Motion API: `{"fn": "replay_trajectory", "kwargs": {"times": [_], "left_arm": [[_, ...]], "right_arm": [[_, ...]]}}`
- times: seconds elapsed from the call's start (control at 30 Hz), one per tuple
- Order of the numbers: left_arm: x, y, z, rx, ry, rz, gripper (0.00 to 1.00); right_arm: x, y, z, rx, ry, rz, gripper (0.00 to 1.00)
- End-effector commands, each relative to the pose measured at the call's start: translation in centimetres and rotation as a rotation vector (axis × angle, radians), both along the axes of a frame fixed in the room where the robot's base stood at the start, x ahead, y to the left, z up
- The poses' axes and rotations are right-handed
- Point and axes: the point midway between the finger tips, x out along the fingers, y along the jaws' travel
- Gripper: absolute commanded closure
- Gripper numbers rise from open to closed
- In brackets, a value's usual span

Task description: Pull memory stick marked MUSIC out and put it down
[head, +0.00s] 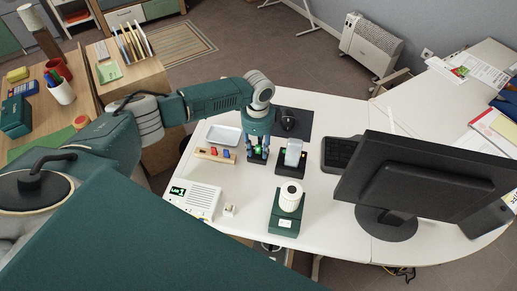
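My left gripper (258,151) points down at the desk, its fingers on either side of a small bright green piece. I cannot tell whether the fingers touch it. A wooden block (222,158) with a red and a blue upright piece (225,154) stands just left of the gripper. Any MUSIC marking is too small to read, so I cannot tell which piece is the memory stick. My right gripper is not in view.
Close right of the gripper stands a black holder (281,170) with a pale upright piece. A grey tray (223,134), a white box with a green display (178,190), a green device (285,223) and a monitor (425,175) surround it. Bare white desk (250,185) lies in front.

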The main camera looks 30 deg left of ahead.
Motion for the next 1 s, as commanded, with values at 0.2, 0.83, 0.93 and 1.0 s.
{"fn": "replay_trajectory", "kwargs": {"times": [0.2,0.83,0.93,1.0], "left_arm": [[0.02,0.01,0.01,0.000,0.000,0.000,0.66],[0.04,0.02,0.00,0.001,0.000,-0.001,0.84],[0.06,0.03,0.01,0.000,-0.001,0.000,1.00],[0.08,0.03,0.03,0.001,-0.002,0.000,1.00]], "right_arm": [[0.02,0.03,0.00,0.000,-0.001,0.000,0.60],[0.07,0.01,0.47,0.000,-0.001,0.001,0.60],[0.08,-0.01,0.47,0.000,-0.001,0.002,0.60],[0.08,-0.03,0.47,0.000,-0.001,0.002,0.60]]}}
